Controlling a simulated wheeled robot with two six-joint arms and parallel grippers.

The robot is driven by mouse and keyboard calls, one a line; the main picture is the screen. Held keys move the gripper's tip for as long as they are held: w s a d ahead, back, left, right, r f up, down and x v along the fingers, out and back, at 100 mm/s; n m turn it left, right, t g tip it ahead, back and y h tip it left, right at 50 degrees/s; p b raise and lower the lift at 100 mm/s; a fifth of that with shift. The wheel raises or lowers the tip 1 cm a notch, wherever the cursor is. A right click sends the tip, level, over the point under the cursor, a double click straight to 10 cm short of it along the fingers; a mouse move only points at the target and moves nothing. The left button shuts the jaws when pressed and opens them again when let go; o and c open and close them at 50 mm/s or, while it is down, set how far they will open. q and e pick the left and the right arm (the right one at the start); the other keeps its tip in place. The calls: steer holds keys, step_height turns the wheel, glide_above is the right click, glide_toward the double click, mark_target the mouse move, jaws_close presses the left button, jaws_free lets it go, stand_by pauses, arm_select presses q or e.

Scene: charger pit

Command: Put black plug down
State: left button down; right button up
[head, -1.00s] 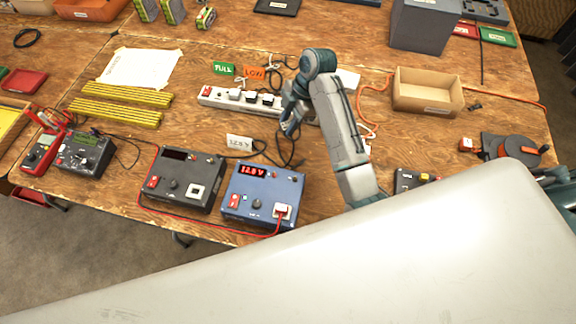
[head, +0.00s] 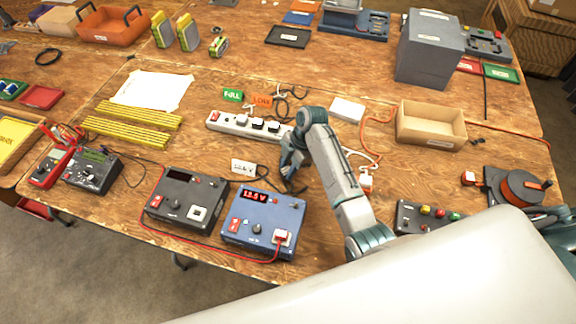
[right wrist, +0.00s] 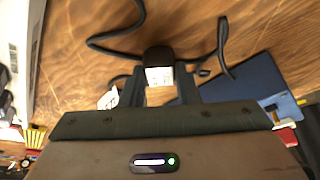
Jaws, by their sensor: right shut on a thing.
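My right gripper (head: 291,173) is low over the table, between the white power strip (head: 226,123) and the blue power box (head: 264,219). In the right wrist view, the black plug (right wrist: 158,57) with a pale face is between the fingers of the gripper (right wrist: 160,92), which is shut on it. A black cable (right wrist: 108,48) curves over the wood beside it. The gripper mostly hides the plug in the head view, and I cannot tell whether the plug touches the table. My left gripper is not in view.
A dark grey power box (head: 185,198) stands left of the blue one. An open cardboard box (head: 431,126) and a button box (head: 427,216) stand to the right. Some bare wood lies between them.

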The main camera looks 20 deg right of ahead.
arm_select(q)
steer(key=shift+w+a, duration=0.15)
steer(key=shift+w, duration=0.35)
arm_select(e)
steer(key=o, duration=1)
steer(key=shift+f, duration=0.1)
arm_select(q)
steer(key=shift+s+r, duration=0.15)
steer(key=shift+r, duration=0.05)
arm_select(e)
steer(key=shift+v, duration=6.2)
